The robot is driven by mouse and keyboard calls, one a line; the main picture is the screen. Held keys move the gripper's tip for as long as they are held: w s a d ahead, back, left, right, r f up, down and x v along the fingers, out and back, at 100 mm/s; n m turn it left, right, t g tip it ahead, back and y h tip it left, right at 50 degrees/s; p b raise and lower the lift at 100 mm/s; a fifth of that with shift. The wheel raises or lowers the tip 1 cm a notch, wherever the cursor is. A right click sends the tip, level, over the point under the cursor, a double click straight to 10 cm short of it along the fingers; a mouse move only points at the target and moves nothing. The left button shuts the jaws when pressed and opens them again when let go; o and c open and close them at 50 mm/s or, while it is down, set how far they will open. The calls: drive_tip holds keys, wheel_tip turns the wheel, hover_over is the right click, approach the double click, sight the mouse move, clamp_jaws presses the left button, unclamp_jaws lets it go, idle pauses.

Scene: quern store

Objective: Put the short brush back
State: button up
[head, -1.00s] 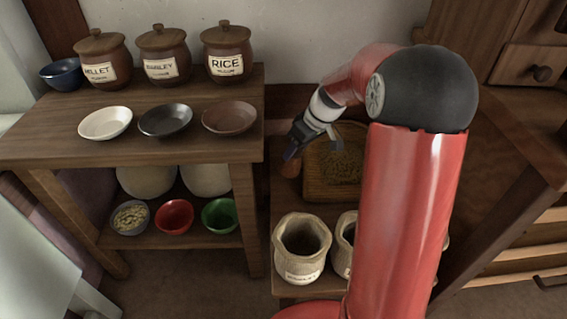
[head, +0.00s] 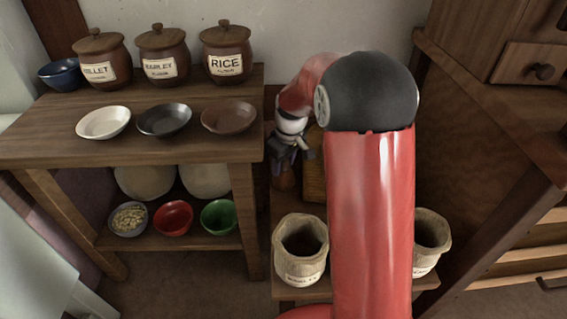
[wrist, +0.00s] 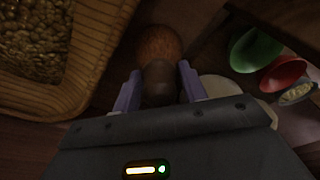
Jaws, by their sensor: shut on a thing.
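My gripper (head: 288,150) is over the lower shelf, just right of the left table. In the wrist view my gripper (wrist: 158,88) is shut on a dark brown, rounded piece, which I take to be the short brush (wrist: 158,79). Beyond it is a rounder, rough orange-brown form (wrist: 158,42); I cannot tell whether this is the brush's head or a separate thing. In the head view a brown form (head: 285,179) shows just below the gripper, mostly hidden by it.
A woven tray of grain (wrist: 35,40) lies close left in the wrist view. Cloth sacks (head: 300,250) stand in front. The table (head: 190,149) holds lidded jars (head: 227,50) and dishes (head: 228,117). Bowls (head: 173,217) sit on its lower shelf. A wooden cabinet (head: 500,130) stands right.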

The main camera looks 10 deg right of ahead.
sight(289, 170)
drive_tip(key=o, duration=1)
drive_tip(key=r, duration=0.3)
drive_tip(key=s+r+p, duration=0.1)
drive_tip(key=r, duration=0.3)
drive_tip(key=r+p, duration=0.1)
drive_tip(key=r, duration=0.3)
drive_tip(key=shift+s+d, duration=0.15)
drive_tip(key=shift+d, duration=0.25)
drive_tip(key=s+r+m+t, duration=0.25)
drive_tip(key=s+r, duration=0.55)
drive_tip(key=s, duration=0.6)
drive_tip(key=s+f+m+t, duration=0.1)
drive_tip(key=s+m, duration=0.3)
drive_tip(key=s, duration=0.9)
drive_tip(key=shift+a+f+t+h, duration=0.35)
drive_tip(key=shift+a+f+h, duration=0.05)
drive_tip(key=shift+a+f, duration=0.1)
